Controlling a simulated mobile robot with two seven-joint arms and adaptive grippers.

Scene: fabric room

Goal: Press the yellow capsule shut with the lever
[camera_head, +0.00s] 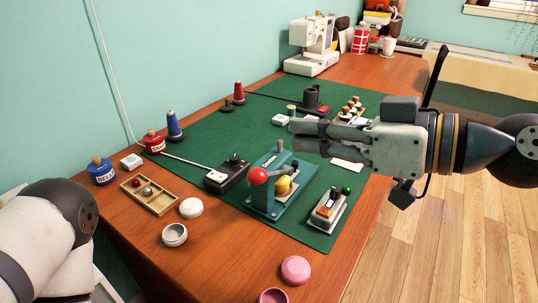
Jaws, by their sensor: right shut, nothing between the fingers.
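The yellow capsule (283,186) sits in the teal lever press (265,208) on the green mat. Parts of the press frame partly hide it, and I cannot tell whether its halves are closed. The lever ends in a red ball knob (258,176) on the left of the press. My right gripper (292,128) comes in from the right, shut and empty, pointing left. In the picture it is above the press and apart from the red knob. My left arm shows at the lower left, but its gripper is out of view.
A black box (227,174) stands just left of the press, and a small device with a green knob (328,208) stands right of it. A wooden tray (155,202), white cups (174,235) and pink pieces (296,269) lie nearer.

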